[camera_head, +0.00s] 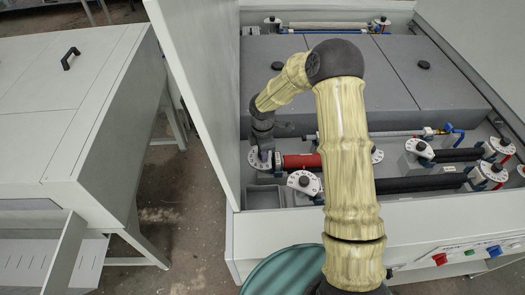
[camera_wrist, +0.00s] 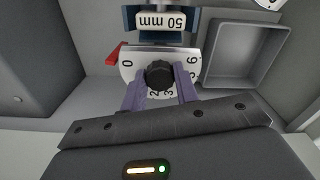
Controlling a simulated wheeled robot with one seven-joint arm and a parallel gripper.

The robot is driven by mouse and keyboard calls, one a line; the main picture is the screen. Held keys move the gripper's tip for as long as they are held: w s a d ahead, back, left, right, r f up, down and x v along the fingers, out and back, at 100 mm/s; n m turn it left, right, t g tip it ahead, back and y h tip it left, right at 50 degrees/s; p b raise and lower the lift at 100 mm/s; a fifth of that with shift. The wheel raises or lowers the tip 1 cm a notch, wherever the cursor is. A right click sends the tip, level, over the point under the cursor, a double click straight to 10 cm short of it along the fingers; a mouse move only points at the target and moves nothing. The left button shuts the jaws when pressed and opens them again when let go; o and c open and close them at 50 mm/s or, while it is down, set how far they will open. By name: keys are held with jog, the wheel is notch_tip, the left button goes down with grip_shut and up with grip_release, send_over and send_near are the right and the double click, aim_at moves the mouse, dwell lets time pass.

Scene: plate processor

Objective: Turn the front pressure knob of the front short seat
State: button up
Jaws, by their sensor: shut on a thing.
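In the wrist view a round black knob (camera_wrist: 160,74) stands on a white dial plate (camera_wrist: 186,62) with numbers, 0 on the left and 6 on the right. A white "50 mm" label (camera_wrist: 161,23) is just above the plate. My gripper (camera_wrist: 160,91) has its two purple fingers on either side of the knob, shut on it. In the head view my gripper (camera_head: 263,146) reaches down onto a dial plate (camera_head: 254,160) at the left end of a red roller (camera_head: 302,161). The fingertips are too small to make out there.
Another dial with a black knob (camera_head: 304,182) stands nearer the front edge. More dials and black rollers (camera_head: 440,182) lie to the right. A raised white panel (camera_head: 193,70) stands close on the left. An open grey tray (camera_wrist: 240,50) is beside the dial.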

jog(key=shift+r, duration=0.1)
jog(key=o, duration=1)
notch_tip(320, 180, up, 17)
jog(key=b, duration=0.3)
jog(key=shift+r, duration=0.15)
